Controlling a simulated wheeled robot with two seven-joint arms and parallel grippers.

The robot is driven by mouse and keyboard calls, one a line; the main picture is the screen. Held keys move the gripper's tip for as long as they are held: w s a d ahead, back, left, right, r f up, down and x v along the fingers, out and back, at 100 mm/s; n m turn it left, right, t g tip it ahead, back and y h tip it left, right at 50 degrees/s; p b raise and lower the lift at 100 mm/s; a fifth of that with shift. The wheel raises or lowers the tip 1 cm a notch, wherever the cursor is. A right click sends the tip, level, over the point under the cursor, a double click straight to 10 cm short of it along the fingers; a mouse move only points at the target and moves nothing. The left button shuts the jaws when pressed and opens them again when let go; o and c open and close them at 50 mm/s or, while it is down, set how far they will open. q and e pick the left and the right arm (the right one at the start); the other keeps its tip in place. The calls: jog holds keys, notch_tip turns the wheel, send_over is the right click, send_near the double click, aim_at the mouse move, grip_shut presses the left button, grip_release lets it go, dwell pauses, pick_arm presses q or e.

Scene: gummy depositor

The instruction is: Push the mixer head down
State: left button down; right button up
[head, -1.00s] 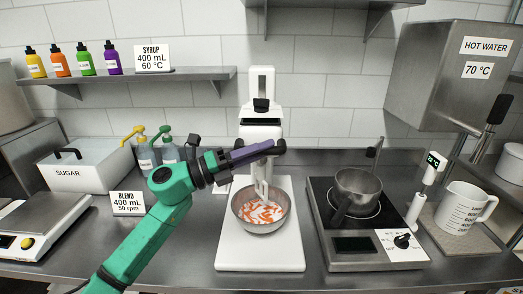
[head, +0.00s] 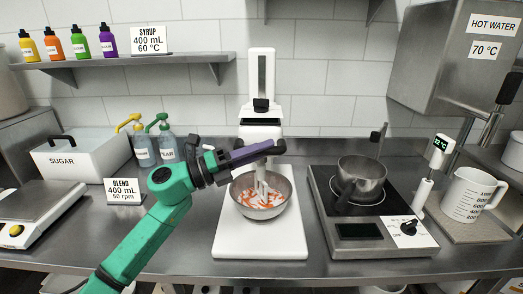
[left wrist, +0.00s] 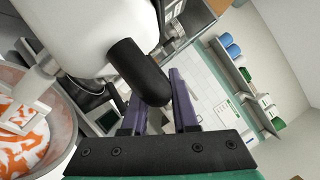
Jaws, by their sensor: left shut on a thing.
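The white mixer has a head (head: 260,131) on an upright column (head: 261,68), with a black block (head: 261,105) on the column just above it. Its beaters (head: 263,184) reach down into a metal bowl (head: 284,200) of white and orange-red contents. The bowl is on the white mixer base (head: 260,242). My left gripper (head: 262,150), with purple fingers, is shut on the head's black handle (left wrist: 138,70). In the left wrist view, the handle is between the fingers (left wrist: 160,100) and the bowl is at the left. My right gripper is not in view.
A hot plate (head: 350,235) with a steel pot (head: 362,178) stands right of the mixer. A measuring jug (head: 467,195) is farther right. Pump bottles (head: 143,150), a sugar box (head: 80,162) and a blend sign (head: 124,192) stand at the left.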

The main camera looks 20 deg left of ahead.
pick_arm(q)
notch_tip(320, 180, down, 5)
jog(key=b, duration=0.3)
jog(key=shift+d, duration=0.15)
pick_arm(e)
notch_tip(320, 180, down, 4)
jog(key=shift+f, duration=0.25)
pick_arm(q)
jog(key=c, duration=0.7)
grip_release()
jog(key=shift+r, duration=0.1)
jog(key=shift+a, duration=0.2)
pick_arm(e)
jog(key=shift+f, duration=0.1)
